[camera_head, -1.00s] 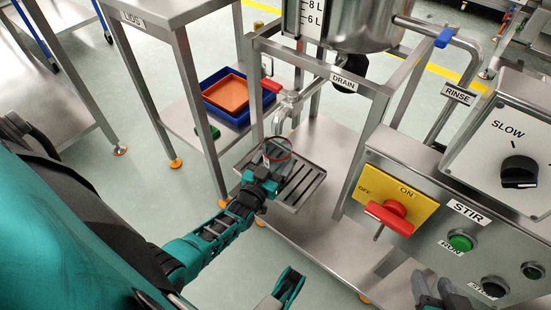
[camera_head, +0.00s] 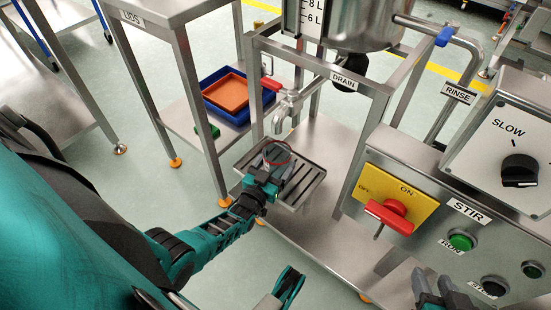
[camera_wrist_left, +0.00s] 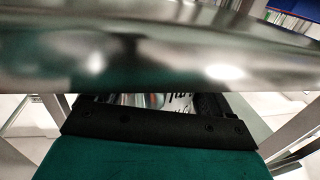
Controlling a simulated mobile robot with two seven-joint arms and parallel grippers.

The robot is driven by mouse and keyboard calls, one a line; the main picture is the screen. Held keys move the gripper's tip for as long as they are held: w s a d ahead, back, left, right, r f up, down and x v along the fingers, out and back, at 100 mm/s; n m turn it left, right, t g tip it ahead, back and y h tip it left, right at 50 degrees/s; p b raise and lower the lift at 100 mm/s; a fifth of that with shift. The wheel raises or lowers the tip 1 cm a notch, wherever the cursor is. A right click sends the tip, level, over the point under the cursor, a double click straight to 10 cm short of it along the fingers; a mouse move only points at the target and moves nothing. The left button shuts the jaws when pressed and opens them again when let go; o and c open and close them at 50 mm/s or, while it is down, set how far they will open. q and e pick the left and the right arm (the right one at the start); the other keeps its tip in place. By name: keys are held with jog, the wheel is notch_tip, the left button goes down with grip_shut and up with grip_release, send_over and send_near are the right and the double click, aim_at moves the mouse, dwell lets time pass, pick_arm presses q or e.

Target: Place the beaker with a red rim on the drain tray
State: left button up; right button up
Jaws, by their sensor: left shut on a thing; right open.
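The clear beaker with a red rim (camera_head: 277,154) is in the head view, upright or nearly so, over the back left part of the slotted metal drain tray (camera_head: 309,187). My left gripper (camera_head: 268,176) is shut on the beaker from the near side and covers its lower part. I cannot tell whether the beaker's base touches the tray. In the left wrist view the beaker is mostly hidden behind a blurred metal surface close to the camera. My right gripper (camera_head: 434,287) is open and empty at the bottom right, in front of the control panel.
A drain tap (camera_head: 283,112) with a red handle hangs just behind and above the beaker. The metal frame labelled DRAIN (camera_head: 344,84) stands at the right. A blue tray (camera_head: 240,114) with an orange tray inside sits on a shelf to the left. A red switch (camera_head: 390,215) is on the panel.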

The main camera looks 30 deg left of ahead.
pick_arm(q)
jog(key=shift+f, duration=0.6)
pick_arm(e)
jog(key=shift+s, duration=0.15)
pick_arm(q)
jog(key=o, duration=0.8)
jog(key=shift+o, duration=0.5)
pick_arm(e)
jog(key=shift+w+r, duration=0.1)
jog(key=shift+w, duration=0.15)
